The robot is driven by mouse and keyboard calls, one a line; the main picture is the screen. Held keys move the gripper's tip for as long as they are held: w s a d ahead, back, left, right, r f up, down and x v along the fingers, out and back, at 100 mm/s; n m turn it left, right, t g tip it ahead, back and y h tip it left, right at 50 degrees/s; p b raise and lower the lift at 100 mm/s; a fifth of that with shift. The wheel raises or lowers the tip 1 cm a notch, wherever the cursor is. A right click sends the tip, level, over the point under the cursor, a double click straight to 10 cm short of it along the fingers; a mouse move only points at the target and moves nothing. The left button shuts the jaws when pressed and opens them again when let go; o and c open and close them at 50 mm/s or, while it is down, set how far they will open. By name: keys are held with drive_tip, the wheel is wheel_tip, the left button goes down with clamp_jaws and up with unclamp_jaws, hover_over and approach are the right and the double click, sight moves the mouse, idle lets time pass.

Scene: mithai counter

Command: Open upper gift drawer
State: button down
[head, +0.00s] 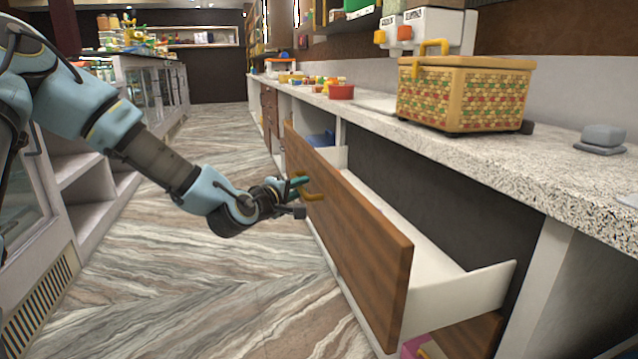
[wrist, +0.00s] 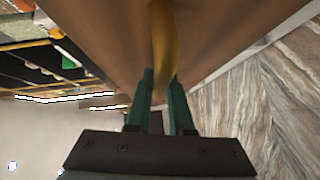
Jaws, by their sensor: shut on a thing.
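The upper gift drawer (head: 353,245) has a brown wooden front and stands well out from the counter, with its white inside showing. Its yellow handle (head: 313,196) is on the wooden front. My gripper (head: 300,190) is at the handle, with its green fingers on either side of it. In the wrist view my gripper (wrist: 165,100) has the yellow handle (wrist: 162,45) between its fingers, close to the wooden front (wrist: 110,40). The gripper is shut on the handle.
A woven basket (head: 462,95) stands on the speckled countertop (head: 440,148) above the drawer. A lower drawer (head: 465,338) with pink and yellow things shows beneath. Glass display cases (head: 150,85) line the left. The marbled floor (head: 200,290) between is clear.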

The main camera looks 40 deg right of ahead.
drive_tip(key=shift+w+a, duration=0.3)
drive_tip(key=shift+a, duration=0.45)
drive_tip(key=shift+w+a, duration=0.25)
drive_tip(key=shift+a, duration=0.5)
drive_tip(key=c, duration=0.8)
unclamp_jaws()
drive_tip(key=p+v, duration=0.1)
drive_tip(key=v, duration=0.9)
drive_tip(key=shift+s+a, duration=0.2)
drive_tip(key=shift+a, duration=0.1)
